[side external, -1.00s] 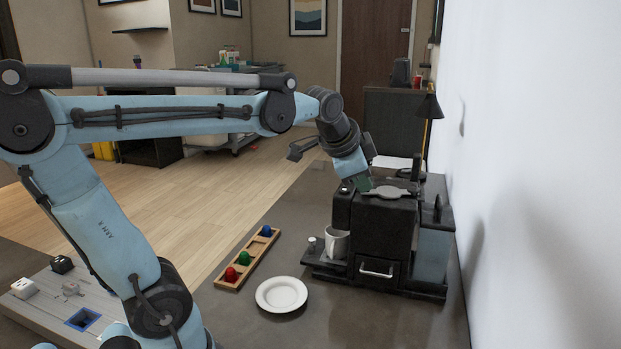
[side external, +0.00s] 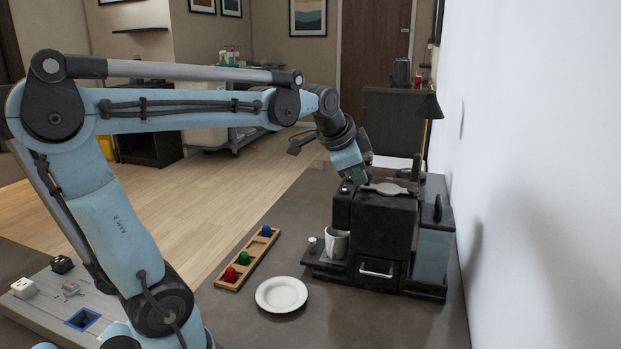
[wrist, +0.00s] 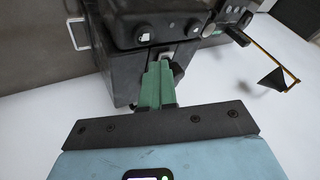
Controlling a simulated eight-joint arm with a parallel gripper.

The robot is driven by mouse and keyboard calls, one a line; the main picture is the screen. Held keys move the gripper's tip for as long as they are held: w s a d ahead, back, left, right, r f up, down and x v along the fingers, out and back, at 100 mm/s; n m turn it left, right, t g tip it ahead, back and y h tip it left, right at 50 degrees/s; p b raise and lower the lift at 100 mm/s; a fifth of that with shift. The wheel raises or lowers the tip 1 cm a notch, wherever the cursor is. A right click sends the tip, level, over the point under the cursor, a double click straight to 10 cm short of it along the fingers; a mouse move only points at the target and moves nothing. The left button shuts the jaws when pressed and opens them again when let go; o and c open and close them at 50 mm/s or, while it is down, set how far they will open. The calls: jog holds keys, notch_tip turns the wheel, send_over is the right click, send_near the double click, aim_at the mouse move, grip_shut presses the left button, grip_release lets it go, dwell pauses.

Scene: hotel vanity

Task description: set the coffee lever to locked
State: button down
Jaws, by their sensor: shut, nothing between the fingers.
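The black coffee machine (side external: 385,235) stands on the counter by the white wall. A flat grey lever-like part (side external: 391,188) lies across its top, and a black upright part (side external: 438,210) stands at its right side; I cannot tell for certain which is the coffee lever. My gripper (side external: 356,178) points down at the machine's top left edge, close to the flat grey part. In the wrist view its green fingers (wrist: 158,85) are together and empty, close against the machine's dark body (wrist: 125,75). Whether the fingertips touch it is unclear.
A white mug (side external: 337,243) stands in the machine's left bay. A lamp (side external: 429,108) stands behind the machine. The white wall is close on the right.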

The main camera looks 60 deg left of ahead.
jog(key=shift+w+a, duration=0.1)
jog(key=shift+a, duration=0.25)
jog(key=s+a+v, duration=0.1)
jog(key=a+v, duration=0.1)
jog(key=v, duration=0.8)
jog(key=s+d+f+n+h, duration=0.1)
jog(key=s+d+f+n, duration=0.1)
jog(key=d+f, duration=0.4)
jog(key=s+d+f+n+h, duration=0.1)
jog(key=s+d+f+n, duration=0.1)
jog(key=d+f, duration=0.5)
notch_tip(320, 180, down, 4)
jog(key=shift+f+n, duration=0.2)
jog(key=shift+n, duration=0.4)
